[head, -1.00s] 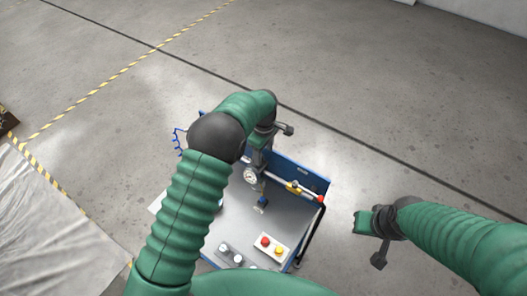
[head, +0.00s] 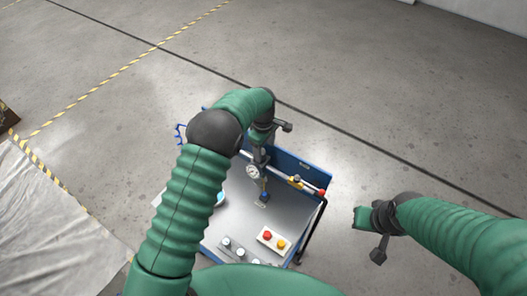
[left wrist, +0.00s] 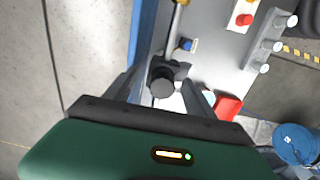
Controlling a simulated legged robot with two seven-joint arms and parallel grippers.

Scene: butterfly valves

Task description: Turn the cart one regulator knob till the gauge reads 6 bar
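The cart (head: 228,225) stands in front of me with a grey top and a blue back panel. A small round white gauge (head: 253,171) faces me near the panel; its reading is too small to make out. My left gripper (head: 260,150) is over the pipework just behind the gauge. In the left wrist view a round black knob (left wrist: 162,82) lies between the spread fingers of my left gripper (left wrist: 166,92), with gaps visible at its sides. My right gripper (head: 368,232) hangs over bare floor right of the cart; its fingers are unclear.
A pipe with a yellow fitting (head: 295,181) and a red end (head: 322,192) runs along the panel. A blue-handled part (head: 264,196) sits below the gauge. A button box (head: 272,240) and several pale knobs are at the cart's near edge. The floor beyond is clear.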

